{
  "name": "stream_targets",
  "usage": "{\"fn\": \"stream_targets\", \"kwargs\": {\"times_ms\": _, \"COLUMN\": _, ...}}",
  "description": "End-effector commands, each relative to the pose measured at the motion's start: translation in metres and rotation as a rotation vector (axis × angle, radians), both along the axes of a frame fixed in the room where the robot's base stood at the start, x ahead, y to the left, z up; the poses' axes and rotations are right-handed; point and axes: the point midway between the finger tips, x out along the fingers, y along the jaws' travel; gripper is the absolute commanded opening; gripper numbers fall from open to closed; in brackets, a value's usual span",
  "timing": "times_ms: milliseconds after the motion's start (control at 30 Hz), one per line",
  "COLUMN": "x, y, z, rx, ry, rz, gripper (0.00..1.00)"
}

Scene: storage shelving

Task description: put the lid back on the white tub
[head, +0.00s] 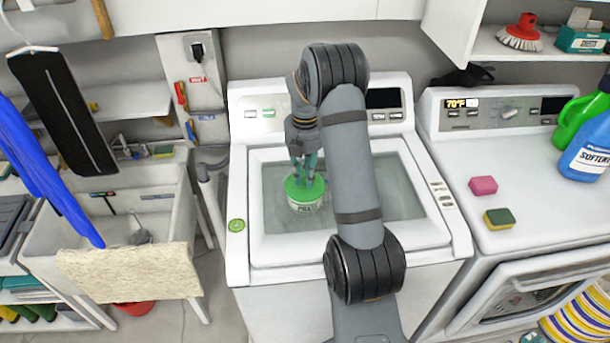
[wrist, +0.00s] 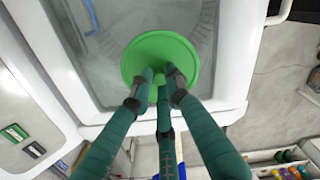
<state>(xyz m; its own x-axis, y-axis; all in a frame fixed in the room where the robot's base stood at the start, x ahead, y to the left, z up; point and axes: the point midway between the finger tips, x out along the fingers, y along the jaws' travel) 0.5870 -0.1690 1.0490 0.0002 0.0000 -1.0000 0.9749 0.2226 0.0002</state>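The white tub (head: 306,206) stands on the glass top of the washing machine and has dark lettering on its side. The green round lid (head: 304,189) is over the tub's mouth; I cannot tell whether it is fully seated. My gripper (head: 305,176) is above the lid, pointing down. In the wrist view, the fingers of my gripper (wrist: 160,77) close in around the middle of the green lid (wrist: 150,52), on what looks like its raised knob. The lid hides the tub in that view.
The washing machine (head: 240,258) has a raised rim and a back control panel. A small green disc (head: 236,225) lies on its left edge. A pink sponge (head: 483,185), a yellow-green sponge (head: 498,218) and a blue bottle (head: 588,150) are on the right machine. A sink stands left.

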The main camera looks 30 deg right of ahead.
Motion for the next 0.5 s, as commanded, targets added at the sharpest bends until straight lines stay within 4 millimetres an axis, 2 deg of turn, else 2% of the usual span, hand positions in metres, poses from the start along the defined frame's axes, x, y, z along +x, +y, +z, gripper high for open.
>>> {"fn": "stream_targets", "kwargs": {"times_ms": 367, "x": 0.0000, "y": 0.0000, "z": 0.0001, "rx": 0.000, "ry": 0.000, "rz": 0.000, "gripper": 0.38}}
{"fn": "stream_targets", "kwargs": {"times_ms": 500, "x": 0.0000, "y": -0.0001, "z": 0.0001, "rx": 0.000, "ry": 0.000, "rz": 0.000, "gripper": 0.38}}
